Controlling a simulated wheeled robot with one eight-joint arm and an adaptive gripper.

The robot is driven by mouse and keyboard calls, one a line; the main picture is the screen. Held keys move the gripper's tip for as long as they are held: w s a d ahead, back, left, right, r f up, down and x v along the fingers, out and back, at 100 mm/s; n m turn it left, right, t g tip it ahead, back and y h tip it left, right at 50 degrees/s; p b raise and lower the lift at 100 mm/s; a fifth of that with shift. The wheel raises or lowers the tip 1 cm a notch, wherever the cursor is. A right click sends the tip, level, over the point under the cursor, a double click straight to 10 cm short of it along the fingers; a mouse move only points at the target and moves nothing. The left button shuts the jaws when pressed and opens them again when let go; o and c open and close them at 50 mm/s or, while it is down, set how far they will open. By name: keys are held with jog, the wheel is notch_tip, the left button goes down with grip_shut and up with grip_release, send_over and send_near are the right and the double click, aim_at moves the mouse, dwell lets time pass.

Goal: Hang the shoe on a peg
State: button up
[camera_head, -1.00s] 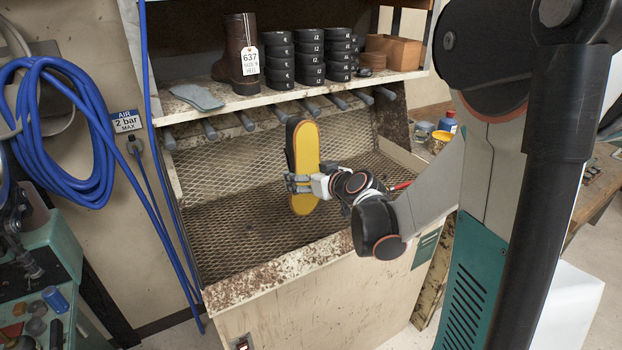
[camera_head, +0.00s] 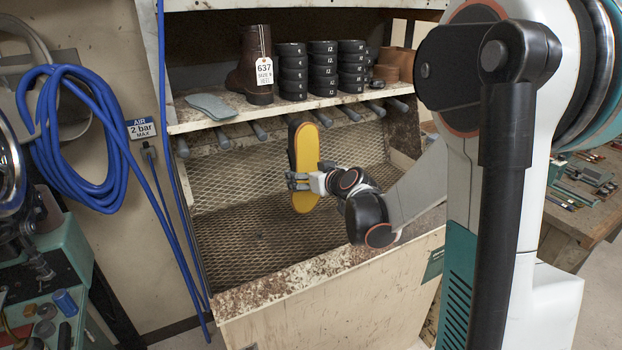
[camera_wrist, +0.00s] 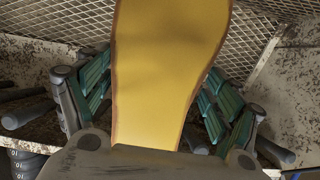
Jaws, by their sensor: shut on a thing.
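The shoe (camera_head: 307,165) stands upright with its yellow sole facing the head camera and a dark upper behind. My gripper (camera_head: 303,182) is shut on it around the middle; in the wrist view the yellow sole (camera_wrist: 165,70) lies between the green-padded fingers. A row of grey pegs runs under the shelf, among them a left peg (camera_head: 222,138), a middle peg (camera_head: 259,131) and a right peg (camera_head: 375,109). The shoe's top is at about peg height in the picture and overlaps part of the row. Its depth from the pegs is hard to tell.
The shelf (camera_head: 215,117) above the pegs holds a brown boot (camera_head: 254,70) with a 637 tag, black stacked pieces (camera_head: 323,70) and a grey insole (camera_head: 211,106). A mesh back panel (camera_head: 225,175) and the booth's front ledge (camera_head: 265,292) surround the shoe. A blue hose (camera_head: 75,150) hangs left.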

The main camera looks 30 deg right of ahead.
jog(key=shift+w, duration=1.3)
jog(key=o, duration=1.3)
jog(key=shift+w, duration=0.1)
jog(key=v, duration=1.2)
